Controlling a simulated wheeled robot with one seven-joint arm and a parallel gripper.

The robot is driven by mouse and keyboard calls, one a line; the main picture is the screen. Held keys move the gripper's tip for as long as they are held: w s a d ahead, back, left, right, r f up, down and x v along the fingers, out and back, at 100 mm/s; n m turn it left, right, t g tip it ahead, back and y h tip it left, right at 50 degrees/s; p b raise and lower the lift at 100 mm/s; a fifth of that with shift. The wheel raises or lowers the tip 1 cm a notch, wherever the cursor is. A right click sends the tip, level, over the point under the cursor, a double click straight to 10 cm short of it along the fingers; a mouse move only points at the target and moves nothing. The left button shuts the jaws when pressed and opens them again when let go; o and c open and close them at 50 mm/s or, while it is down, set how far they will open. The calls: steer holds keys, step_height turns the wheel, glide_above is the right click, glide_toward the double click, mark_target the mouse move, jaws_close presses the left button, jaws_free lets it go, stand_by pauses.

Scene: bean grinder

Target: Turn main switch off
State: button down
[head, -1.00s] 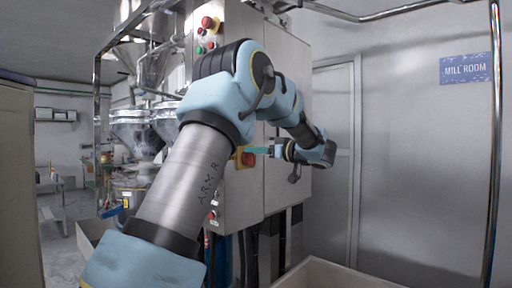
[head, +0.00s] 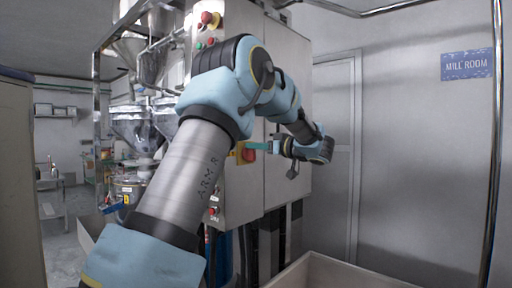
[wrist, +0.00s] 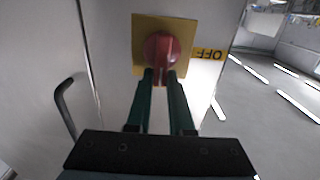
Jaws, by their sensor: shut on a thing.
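The main switch is a red rotary knob (wrist: 162,48) on a yellow square plate (wrist: 188,30), fixed to the grey cabinet. In the head view the knob (head: 248,154) is partly hidden beside my arm. A yellow label (wrist: 208,54) reading OFF sits next to the plate, upside down in the wrist view. My gripper (wrist: 164,74) has its two green fingers closed on the knob's grip bar, which points toward the gripper in the wrist view. In the head view my gripper (head: 262,148) reaches the knob from the right.
A red emergency button (head: 208,18) sits high on the cabinet (head: 240,190), and small buttons (head: 214,204) sit lower. A black handle (wrist: 64,100) sticks out left of the switch in the wrist view. A pale open bin (head: 330,272) stands below right. Steel hoppers (head: 138,130) stand behind.

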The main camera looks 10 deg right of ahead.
mark_target(251, 155)
steer(key=shift+f+b, duration=0.1)
steer(key=shift+b, duration=0.25)
steer(key=n+b, duration=0.3)
steer(key=s+a+f+n+b, duration=0.1)
steer(key=n+b, duration=0.2)
steer(key=b, duration=0.1)
steer(key=n+b, duration=0.3)
steer(key=b, duration=0.1)
steer(key=shift+s+a+f, duration=0.15)
steer(key=shift+a+f, duration=0.05)
steer(key=n+b, duration=0.1)
steer(key=b, duration=0.1)
steer(key=n+b, duration=0.3)
steer(key=b, duration=0.1)
steer(key=shift+s+a+f+n, duration=0.2)
steer(key=shift+a+f+n, duration=0.1)
steer(key=shift+f, duration=0.1)
steer(key=n+b, duration=0.4)
steer(key=shift+f, duration=0.25)
steer(key=shift+n+b, duration=0.3)
steer(key=c, duration=0.8)
jaws_free()
steer(key=shift+s, duration=0.1)
